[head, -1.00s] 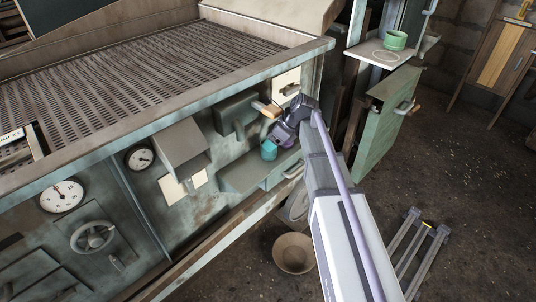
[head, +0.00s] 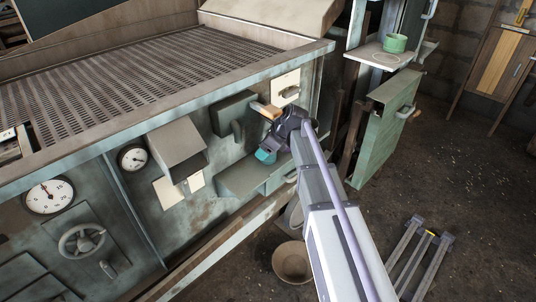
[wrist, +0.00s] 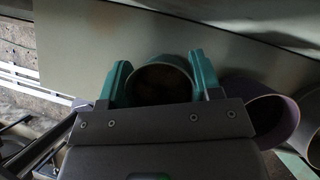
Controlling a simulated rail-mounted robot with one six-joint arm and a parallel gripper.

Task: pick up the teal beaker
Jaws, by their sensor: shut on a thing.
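The teal beaker (head: 265,156) shows in the head view below my gripper (head: 275,143), in front of the machine's grey-green wall and over the small ledge. In the wrist view the beaker (wrist: 163,84) sits between the two teal fingers of my gripper (wrist: 162,78), its round open mouth facing the camera and its inside dark. The fingers are shut on its sides. The gripper's body hides its lower part there. I cannot tell whether the beaker touches the ledge.
The green-grey ledge (head: 240,180) juts from the machine's front. A purple round-mouthed vessel (wrist: 272,115) lies right of the beaker in the wrist view. A green pot (head: 395,43) stands on a shelf at upper right. A tan bowl (head: 292,262) is on the floor.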

